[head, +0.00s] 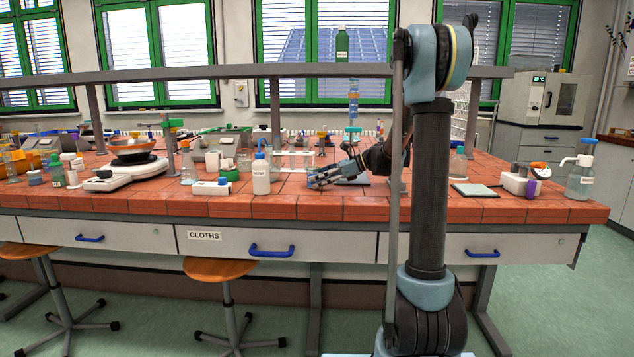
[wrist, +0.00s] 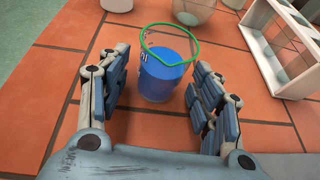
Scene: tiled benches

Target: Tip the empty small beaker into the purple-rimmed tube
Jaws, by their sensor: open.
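A small clear beaker with a green rim (wrist: 167,68) stands upright on the red tiles in the wrist view. It appears to hold blue liquid and has faint white marks on its left side. My gripper (wrist: 158,75) is open, with one finger on each side of the beaker; the fingers look apart from its wall. In the head view my gripper (head: 318,178) is low over the bench, and I cannot make out the beaker there. I cannot pick out a purple-rimmed tube in either view.
A white-framed rack (wrist: 275,48) stands to the right beyond the beaker. A round glass vessel (wrist: 193,10) and a white-capped item (wrist: 117,4) are behind it. A white wash bottle (head: 261,176) stands left of my gripper. Tiles nearer the bench's front edge are clear.

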